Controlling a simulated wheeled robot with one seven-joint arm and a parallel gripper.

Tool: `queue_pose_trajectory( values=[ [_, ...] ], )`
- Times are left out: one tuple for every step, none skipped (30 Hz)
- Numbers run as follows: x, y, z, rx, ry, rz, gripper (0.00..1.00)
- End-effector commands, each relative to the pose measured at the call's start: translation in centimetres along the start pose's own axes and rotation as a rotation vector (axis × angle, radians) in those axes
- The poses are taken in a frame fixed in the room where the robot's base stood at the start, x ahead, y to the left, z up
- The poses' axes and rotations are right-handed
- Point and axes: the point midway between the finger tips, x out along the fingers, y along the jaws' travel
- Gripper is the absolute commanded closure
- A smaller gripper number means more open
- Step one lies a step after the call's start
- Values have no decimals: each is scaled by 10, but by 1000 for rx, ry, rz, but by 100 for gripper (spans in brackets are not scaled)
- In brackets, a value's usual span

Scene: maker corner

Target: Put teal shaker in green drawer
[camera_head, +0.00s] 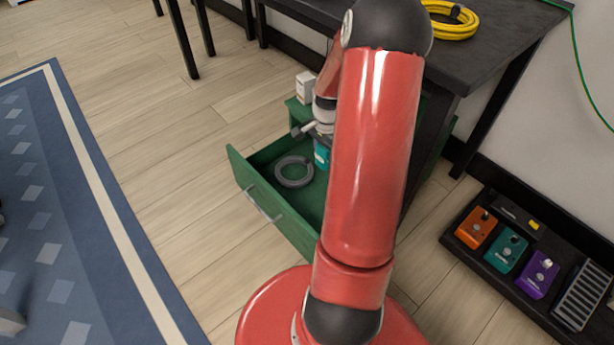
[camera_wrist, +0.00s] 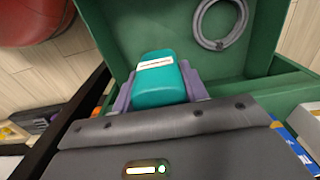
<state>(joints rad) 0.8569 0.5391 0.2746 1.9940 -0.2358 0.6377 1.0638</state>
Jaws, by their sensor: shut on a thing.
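The teal shaker (camera_wrist: 160,82) has a white label band and sits between the fingers of my gripper (camera_wrist: 158,90), which is shut on it. In the head view a small part of the shaker (camera_head: 321,155) shows beside my arm. The green drawer (camera_head: 262,205) is pulled open under the black table. It also shows in the wrist view (camera_wrist: 110,25). The shaker appears over or inside the drawer's opening. I cannot tell whether it touches the drawer floor. My arm hides the drawer's right part in the head view.
A grey cable coil (camera_head: 294,171) lies in the drawer. A white box (camera_head: 305,88) stands on the green cabinet behind. The black table (camera_head: 500,45) carries a yellow cable coil (camera_head: 452,22). A black board with coloured pedals (camera_head: 506,250) is on the floor at right.

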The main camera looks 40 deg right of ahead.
Motion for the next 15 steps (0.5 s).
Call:
queue_pose_trajectory(
  values=[
    [6,1,0,1,-2,2,81],
    [10,1,0,0,-2,2,81],
    [18,1,0,0,-3,4,81],
    [26,1,1,-1,-5,4,81],
    [33,1,1,-1,-5,3,81],
    [44,1,1,-1,-6,5,81],
    [53,1,1,-1,-5,4,81],
    [61,1,1,-1,-6,5,81],
    [72,1,1,-2,-5,4,81],
    [80,1,1,-1,-5,4,81],
    [88,1,1,-1,-6,4,81],
    [99,1,1,-1,-5,4,81],
    [107,1,1,-1,-5,4,81],
    [115,1,1,-1,-4,3,81],
    [124,1,1,-1,-4,4,81]
  ],
)
